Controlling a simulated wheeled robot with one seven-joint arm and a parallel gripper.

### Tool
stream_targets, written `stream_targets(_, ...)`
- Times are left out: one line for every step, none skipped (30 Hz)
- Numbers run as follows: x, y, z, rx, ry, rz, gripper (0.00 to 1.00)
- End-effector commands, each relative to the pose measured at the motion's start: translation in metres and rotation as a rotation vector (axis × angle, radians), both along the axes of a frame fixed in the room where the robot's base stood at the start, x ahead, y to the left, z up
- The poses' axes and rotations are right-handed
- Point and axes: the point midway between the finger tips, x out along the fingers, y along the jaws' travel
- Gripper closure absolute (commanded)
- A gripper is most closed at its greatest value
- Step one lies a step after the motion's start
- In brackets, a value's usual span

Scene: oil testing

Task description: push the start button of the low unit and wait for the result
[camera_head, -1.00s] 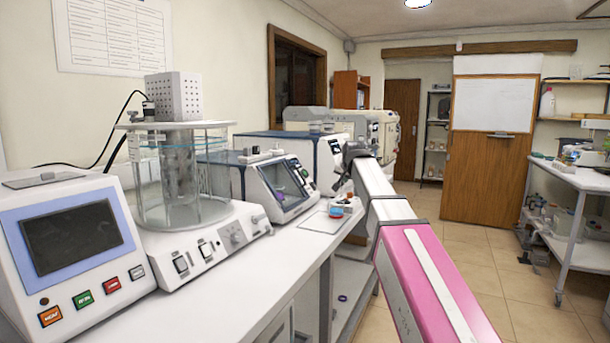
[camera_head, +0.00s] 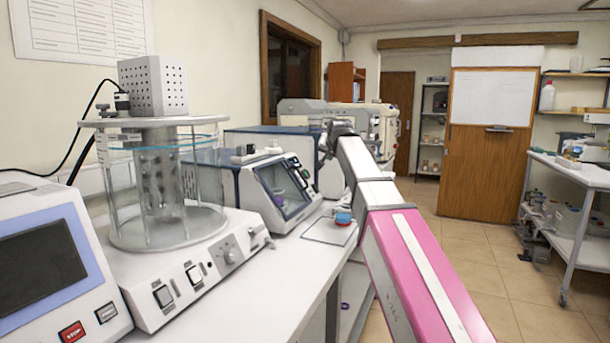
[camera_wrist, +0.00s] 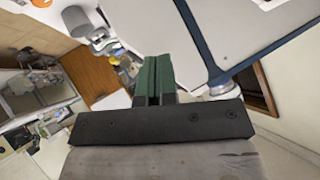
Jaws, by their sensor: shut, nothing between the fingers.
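A low white and dark-blue unit (camera_head: 270,190) with a sloped windowed front stands on the bench, beyond the glass bath. I cannot tell for sure that it is the unit meant, and no start button on it can be made out. My gripper's green fingers (camera_wrist: 152,80) are together with nothing between them in the wrist view. In the head view my arm reaches forward over the bench's right side, and its far end is near the blue-edged units; the fingers are not clear there. A white housing with a dark-blue edge (camera_wrist: 250,35) fills the wrist view's upper right, apart from the fingers.
A white device with a screen (camera_head: 42,265) and a red STOP button (camera_head: 72,332) stands at front left. A glass bath (camera_head: 160,190) on a white switch base is beside it. A small blue-topped item (camera_head: 343,218) lies near the bench edge.

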Motion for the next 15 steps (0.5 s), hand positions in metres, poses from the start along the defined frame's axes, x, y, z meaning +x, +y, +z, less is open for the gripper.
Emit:
stream_targets(0.0, 0.0, 0.0, 0.0, 0.0, 0.0, 1.0)
stream_targets(0.0, 0.0, 0.0, 0.0, 0.0, 0.0, 1.0)
stream_targets(0.0, 0.0, 0.0, 0.0, 0.0, 0.0, 1.0)
stream_targets(0.0, 0.0, 0.0, 0.0, 0.0, 0.0, 1.0)
stream_targets(0.0, 0.001, -0.001, 0.0, 0.0, 0.0, 1.0)
stream_targets(0.001, 0.002, -0.001, 0.0, 0.0, 0.0, 1.0)
stream_targets(0.001, 0.002, -0.002, 0.0, 0.0, 0.0, 1.0)
stream_targets(0.001, 0.003, -0.002, -0.001, 0.0, 0.001, 1.0)
stream_targets(0.002, 0.005, -0.004, -0.001, 0.0, 0.001, 1.0)
stream_targets(0.002, 0.006, -0.005, -0.001, 0.0, 0.001, 1.0)
stream_targets(0.003, 0.008, -0.006, -0.001, 0.0, 0.001, 1.0)
stream_targets(0.004, 0.01, -0.007, -0.002, 0.0, 0.001, 1.0)
stream_targets(0.005, 0.012, -0.009, -0.002, 0.0, 0.001, 1.0)
stream_targets(0.005, 0.014, -0.011, -0.002, 0.0, 0.001, 1.0)
stream_targets(0.007, 0.017, -0.013, -0.001, 0.001, 0.001, 1.0)
